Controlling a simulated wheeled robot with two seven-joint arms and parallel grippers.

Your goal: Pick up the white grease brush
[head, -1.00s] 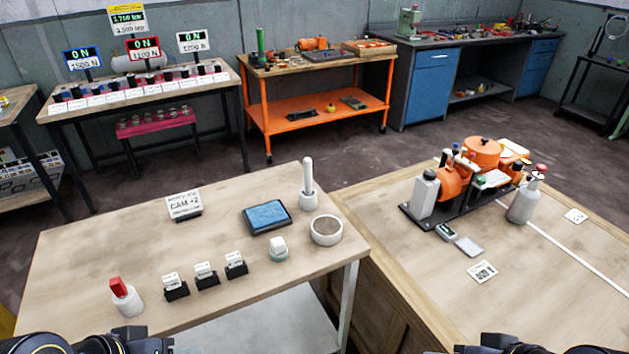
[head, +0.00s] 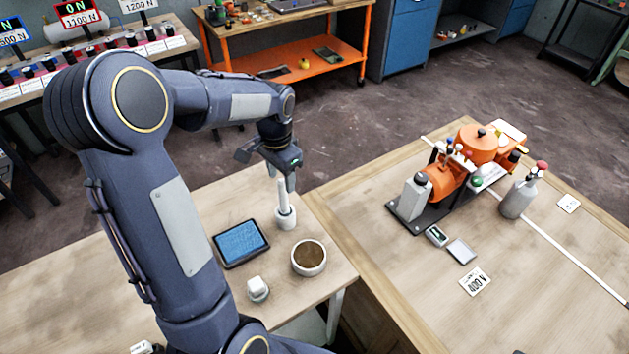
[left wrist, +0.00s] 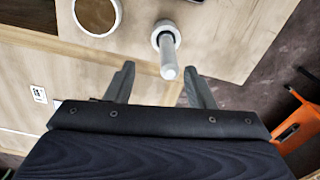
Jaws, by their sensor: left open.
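The white grease brush (head: 283,196) stands upright in a small white round holder (head: 285,219) near the table's far right corner. In the left wrist view the brush (left wrist: 168,60) points up toward the camera from its holder (left wrist: 166,33). My left gripper (head: 268,170) is open and empty, above and just behind the brush in the head view. In the left wrist view the brush's tip lies near the gap between the two fingers (left wrist: 158,70), with no contact visible. My right gripper is out of view.
A round white pot (head: 308,258) with brown contents stands beside the holder. A dark-framed blue tablet (head: 240,243) and a small white object (head: 257,289) are close by. The right-hand table carries an orange machine (head: 442,183) and a grey bottle (head: 517,198).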

